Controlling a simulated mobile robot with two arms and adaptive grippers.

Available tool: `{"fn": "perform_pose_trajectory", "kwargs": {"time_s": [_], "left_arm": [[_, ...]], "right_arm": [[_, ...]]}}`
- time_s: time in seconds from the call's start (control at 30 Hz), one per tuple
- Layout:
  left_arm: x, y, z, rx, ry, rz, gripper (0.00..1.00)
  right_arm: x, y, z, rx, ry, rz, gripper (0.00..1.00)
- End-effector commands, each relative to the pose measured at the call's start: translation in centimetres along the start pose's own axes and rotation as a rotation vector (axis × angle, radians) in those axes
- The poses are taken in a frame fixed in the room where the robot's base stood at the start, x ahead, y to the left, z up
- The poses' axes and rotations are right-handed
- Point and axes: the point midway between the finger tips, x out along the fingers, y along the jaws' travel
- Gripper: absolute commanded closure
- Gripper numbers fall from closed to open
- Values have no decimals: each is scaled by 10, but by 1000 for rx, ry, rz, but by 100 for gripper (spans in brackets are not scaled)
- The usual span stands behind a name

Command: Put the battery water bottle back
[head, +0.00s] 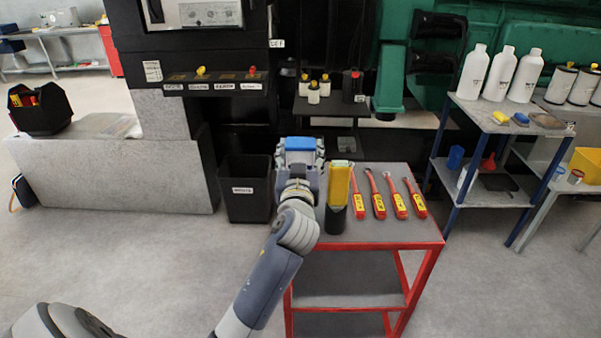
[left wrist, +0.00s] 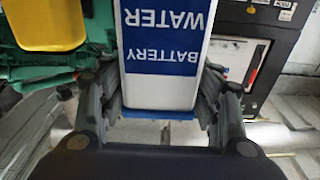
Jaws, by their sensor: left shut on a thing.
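The battery water bottle (left wrist: 165,85) is white with a blue label reading BATTERY WATER, upside down in the left wrist view. My left gripper (left wrist: 160,112) is shut on it, with a finger on each side. In the head view my left gripper (head: 299,168) is over the left end of the red cart (head: 390,232), and the bottle's blue part (head: 300,144) shows at its far end. The gripper hides most of the bottle there. I cannot tell whether the bottle touches the cart. My right gripper is in neither view.
A yellow and black item (head: 339,190) stands close right of the gripper, beside several red-yellow tools (head: 378,197). A black bin (head: 245,190) stands left of the cart. White bottles (head: 499,72) stand on a blue-legged shelf (head: 485,114) at right. Floor in front is clear.

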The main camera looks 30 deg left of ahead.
Motion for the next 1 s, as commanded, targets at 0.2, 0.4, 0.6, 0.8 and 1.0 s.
{"fn": "perform_pose_trajectory", "kwargs": {"time_s": [0.2, 0.4, 0.6, 0.8, 1.0], "left_arm": [[-2, 0, 29, 3, 1, 1, 80], [-2, 1, 35, 0, 4, 1, 80], [-2, 1, 37, -1, 3, 1, 80], [-3, 1, 40, 0, -1, 1, 22], [-3, 1, 40, 0, -1, 1, 22]], "right_arm": [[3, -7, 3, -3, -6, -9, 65], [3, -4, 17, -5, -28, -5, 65], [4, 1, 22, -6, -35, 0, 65], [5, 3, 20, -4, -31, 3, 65], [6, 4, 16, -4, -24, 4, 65]]}}
